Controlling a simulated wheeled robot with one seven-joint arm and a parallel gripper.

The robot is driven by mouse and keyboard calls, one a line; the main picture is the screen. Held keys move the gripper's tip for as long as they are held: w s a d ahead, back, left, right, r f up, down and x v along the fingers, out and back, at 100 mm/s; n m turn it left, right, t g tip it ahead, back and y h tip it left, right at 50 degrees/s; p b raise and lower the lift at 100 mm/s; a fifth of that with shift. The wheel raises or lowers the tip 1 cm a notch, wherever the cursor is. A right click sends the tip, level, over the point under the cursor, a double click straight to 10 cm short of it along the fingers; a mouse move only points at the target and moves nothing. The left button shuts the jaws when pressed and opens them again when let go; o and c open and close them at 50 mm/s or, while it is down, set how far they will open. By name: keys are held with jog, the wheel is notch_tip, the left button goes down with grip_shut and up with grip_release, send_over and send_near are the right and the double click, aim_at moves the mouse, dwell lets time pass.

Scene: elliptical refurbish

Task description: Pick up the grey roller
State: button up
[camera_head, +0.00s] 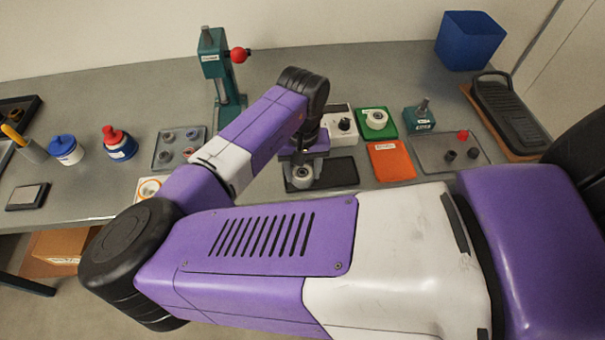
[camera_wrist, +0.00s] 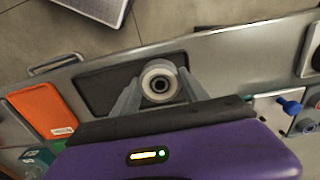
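The grey roller (camera_wrist: 160,83) is a pale ring with a dark centre hole, seen end-on in the wrist view. It sits between the two fingertips of my gripper (camera_wrist: 160,76), with a finger against each side. In the head view the roller (camera_head: 302,175) shows below my gripper (camera_head: 302,164), over the black mat (camera_head: 338,172). My gripper looks shut on it. Whether the roller touches the mat or is just above it I cannot tell.
An orange pad (camera_head: 391,161), a green tray (camera_head: 377,122) and a white box (camera_head: 341,123) lie close to the right. A grey tray with small parts (camera_head: 166,160) is to the left. A green press (camera_head: 212,62) stands behind. The table's front edge is near.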

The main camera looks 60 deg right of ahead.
jog(key=shift+c, duration=1)
jog(key=shift+r, duration=0.1)
